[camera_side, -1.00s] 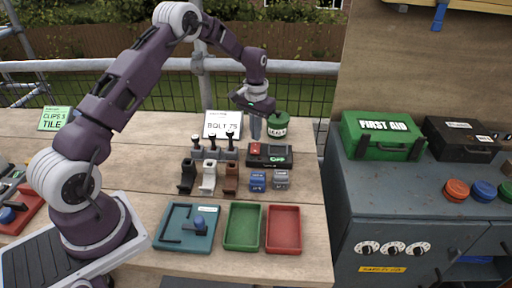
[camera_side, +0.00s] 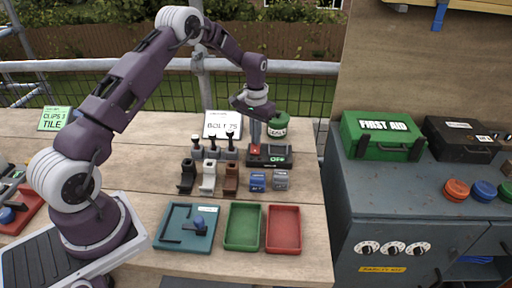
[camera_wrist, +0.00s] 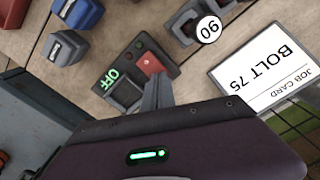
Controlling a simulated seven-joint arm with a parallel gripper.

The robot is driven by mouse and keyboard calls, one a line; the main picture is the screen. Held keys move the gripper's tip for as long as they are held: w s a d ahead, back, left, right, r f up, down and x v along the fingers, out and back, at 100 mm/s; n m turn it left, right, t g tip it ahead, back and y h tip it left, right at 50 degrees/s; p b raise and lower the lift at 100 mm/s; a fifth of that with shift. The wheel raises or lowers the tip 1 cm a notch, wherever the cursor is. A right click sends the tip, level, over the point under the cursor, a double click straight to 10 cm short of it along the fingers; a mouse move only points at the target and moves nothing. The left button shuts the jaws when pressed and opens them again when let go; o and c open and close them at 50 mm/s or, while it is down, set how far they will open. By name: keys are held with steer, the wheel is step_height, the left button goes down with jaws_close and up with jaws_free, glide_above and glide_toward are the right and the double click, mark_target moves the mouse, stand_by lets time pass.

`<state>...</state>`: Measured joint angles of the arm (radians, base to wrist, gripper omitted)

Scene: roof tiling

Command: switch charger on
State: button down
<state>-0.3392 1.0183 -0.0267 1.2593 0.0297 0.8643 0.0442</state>
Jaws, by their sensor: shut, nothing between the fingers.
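The charger (camera_side: 283,160) is a dark box at the back of the bench. It also shows in the wrist view (camera_wrist: 171,70), with a red switch (camera_wrist: 151,63) and a green display (camera_wrist: 110,78) reading OFF. My gripper (camera_side: 254,144) points down over the charger's left part, its fingers together and empty. In the wrist view the fingertips (camera_wrist: 158,80) are right beside the red switch. I cannot tell whether they touch it.
Blue (camera_side: 258,181) and grey (camera_side: 281,180) blocks lie in front. A green tray (camera_side: 243,226) and red tray (camera_side: 284,229) sit nearer the front edge.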

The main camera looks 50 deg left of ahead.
steer(key=shift+f, duration=0.35)
steer(key=shift+r, duration=3.55)
steer(key=s+d+r+m+t, duration=0.1)
steer(key=s+d+r+t, duration=0.1)
steer(key=s+d+r, duration=0.6)
steer(key=s+d+r+m+t, duration=0.1)
steer(key=s+d+r, duration=0.2)
steer(key=s+r, duration=0.65)
steer(key=s+d+r+t, duration=0.1)
steer(key=s+d, duration=0.1)
steer(key=s, duration=0.6)
steer(key=s+d+r+m+t, duration=0.1)
steer(key=s+d, duration=0.2)
steer(key=s, duration=0.6)
steer(key=shift+d+t, duration=0.2)
steer(key=shift+t, duration=0.1)
